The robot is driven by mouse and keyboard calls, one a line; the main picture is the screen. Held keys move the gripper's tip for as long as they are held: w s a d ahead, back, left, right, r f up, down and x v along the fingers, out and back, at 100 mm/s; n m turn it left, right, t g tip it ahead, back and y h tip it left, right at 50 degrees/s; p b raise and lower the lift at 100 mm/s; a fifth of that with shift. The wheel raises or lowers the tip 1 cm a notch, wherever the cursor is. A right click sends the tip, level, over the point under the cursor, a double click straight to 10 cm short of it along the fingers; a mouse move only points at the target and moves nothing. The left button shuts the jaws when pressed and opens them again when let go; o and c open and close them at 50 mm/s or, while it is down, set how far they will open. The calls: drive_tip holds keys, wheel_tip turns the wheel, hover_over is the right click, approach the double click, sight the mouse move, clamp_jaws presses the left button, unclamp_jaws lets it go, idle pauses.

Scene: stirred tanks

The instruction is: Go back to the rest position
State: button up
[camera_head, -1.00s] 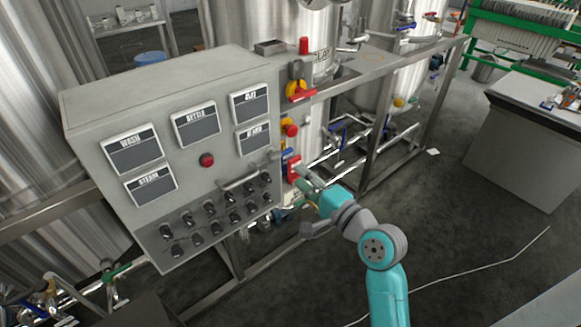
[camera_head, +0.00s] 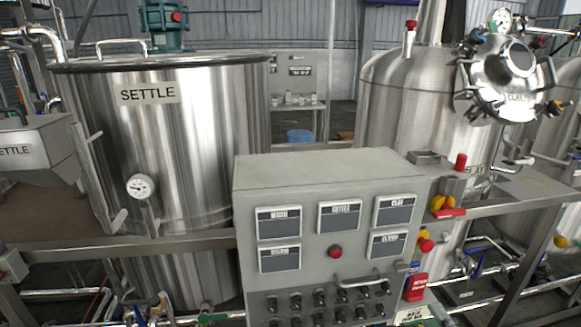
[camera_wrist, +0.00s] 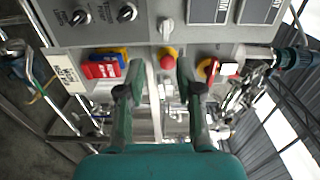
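My gripper (camera_wrist: 157,92) shows in the wrist view with its two fingers apart and nothing held between them. A red button on a yellow base (camera_wrist: 167,60) is in view just beyond the gap between the fingers. A red and blue switch (camera_wrist: 103,68) is to the left of the fingers, and a red and yellow rotary switch (camera_wrist: 207,68) is to the right. Whether a fingertip touches anything cannot be told. In the head view my gripper cannot be made out clearly.
The control panel (camera_head: 310,175) stands in front of the SETTLE tank (camera_head: 185,130) in the head view. Another steel tank (camera_head: 405,110) with a round hatch (camera_head: 510,80) is behind it at right. Metal frame rails (camera_head: 510,205) and pipes run at both sides.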

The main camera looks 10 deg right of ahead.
drive_tip(key=s+a+f+n+g+h, duration=0.3)
drive_tip(key=s+a+f+n, duration=0.45)
drive_tip(key=s+f, duration=0.65)
drive_tip(key=s+a+n+y, duration=0.1)
drive_tip(key=s+a+n, duration=0.2)
drive_tip(key=s, duration=0.6)
drive_tip(key=s+a+n+y, duration=0.1)
drive_tip(key=s+a+n, duration=0.3)
drive_tip(key=s+n, duration=0.3)
drive_tip(key=s, duration=0.2)
drive_tip(key=shift+s+y, duration=0.3)
drive_tip(key=shift+r, duration=0.1)
